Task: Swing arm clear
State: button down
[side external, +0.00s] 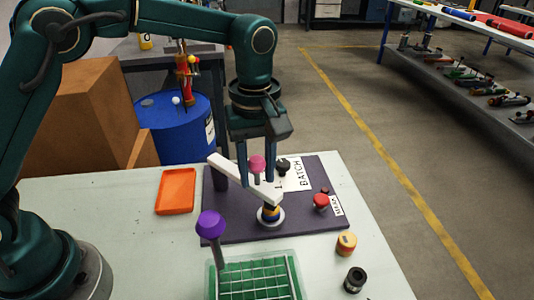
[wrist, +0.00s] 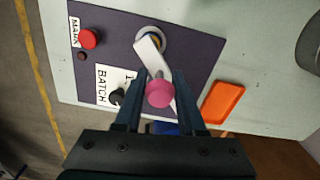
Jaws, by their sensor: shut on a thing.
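The white swing arm (side external: 230,175) is a flat bar above the dark panel (side external: 230,228). One end sits over a round base with a blue and yellow ring (side external: 269,213). The bar points away from that base, toward the back left in the side view. A pink knob (side external: 257,164) stands up from the bar on a short post. My gripper (side external: 256,176) reaches down with one finger on each side of the knob and is shut on it. In the wrist view the pink knob (wrist: 160,93) shows between the fingertips, over the white bar (wrist: 152,58).
On the panel are a red button (side external: 321,202) and a black knob (side external: 283,164) by the BATCH label. An orange tray (side external: 175,191) lies left; two small cylinders (side external: 346,243) (side external: 355,280) stand right.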

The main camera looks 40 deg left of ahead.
jog(key=shift+s, duration=0.15)
jog(key=s+a+m, duration=0.7)
jog(key=s+m, duration=0.2)
jog(key=m, duration=0.5)
jog(key=shift+a, duration=0.25)
jog(key=shift+s+a, duration=0.1)
dwell(0.4)
jog(key=c, duration=0.5)
grip_release()
jog(key=shift+r, duration=2.6)
